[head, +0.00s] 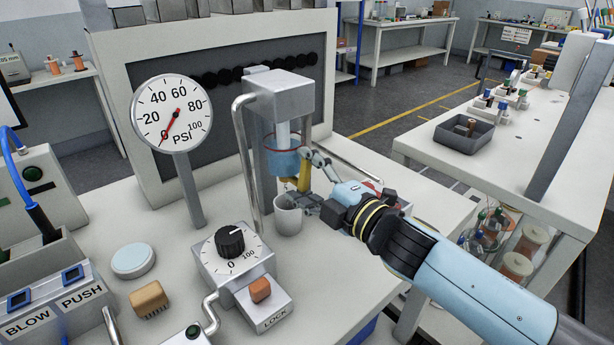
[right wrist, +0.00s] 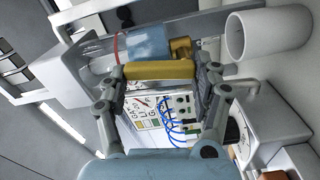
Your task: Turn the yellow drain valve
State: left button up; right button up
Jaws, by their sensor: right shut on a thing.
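The yellow drain valve (head: 292,186) sits below the blue filter bowl (head: 284,158), on the grey column of the test stand. In the right wrist view the yellow handle (right wrist: 158,70) lies across between my fingers, beside the blue bowl (right wrist: 148,42). My right gripper (head: 308,183) reaches in from the right and is shut on the yellow valve handle. In the right wrist view both fingers of my right gripper (right wrist: 160,78) touch the handle's ends. In the head view my fingers partly cover the valve. My left gripper is not in view.
A white cup (head: 288,217) stands just below the valve, close to my gripper. The PSI gauge (head: 172,112) reads near 0. A regulator with a black knob (head: 230,241) and an orange LOCK switch (head: 260,289) stand in front. A grey bent pipe (head: 243,160) rises left of the column.

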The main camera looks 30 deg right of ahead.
dwell(0.3)
jog(key=o, duration=1.2)
jog(key=shift+s, duration=0.1)
jog(key=s, duration=0.4)
jog(key=s+d, duration=0.1)
jog(key=s, duration=0.6)
jog(key=shift+s+d, duration=0.35)
jog(key=shift+s, duration=0.05)
